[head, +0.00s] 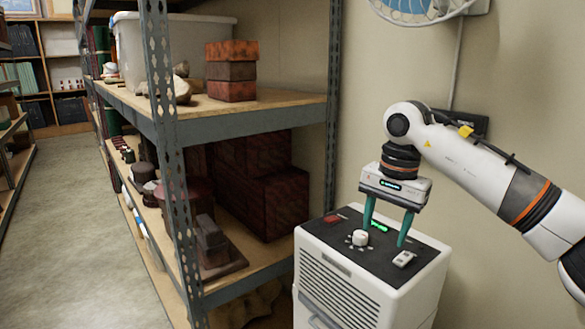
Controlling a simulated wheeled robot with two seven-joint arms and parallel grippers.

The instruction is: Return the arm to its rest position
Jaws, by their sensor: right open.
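My right arm comes in from the right edge. Its gripper (386,236) points straight down over the dark top panel of a white appliance (367,288). The two green fingers are spread apart with nothing held between them. A round white knob (360,238) on the panel lies close to the left fingertip, and a small white switch (404,259) lies just below the right fingertip. Whether the fingertips touch the panel I cannot tell. A green light (379,226) and a red mark (333,219) show on the panel. My left gripper is not in view.
A metal shelf unit (252,125) stands left of the appliance, holding stacked bricks (231,71), a white bin (170,45) and dark boxes. A wall fan (420,8) hangs above. The aisle floor (75,230) at the left is clear.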

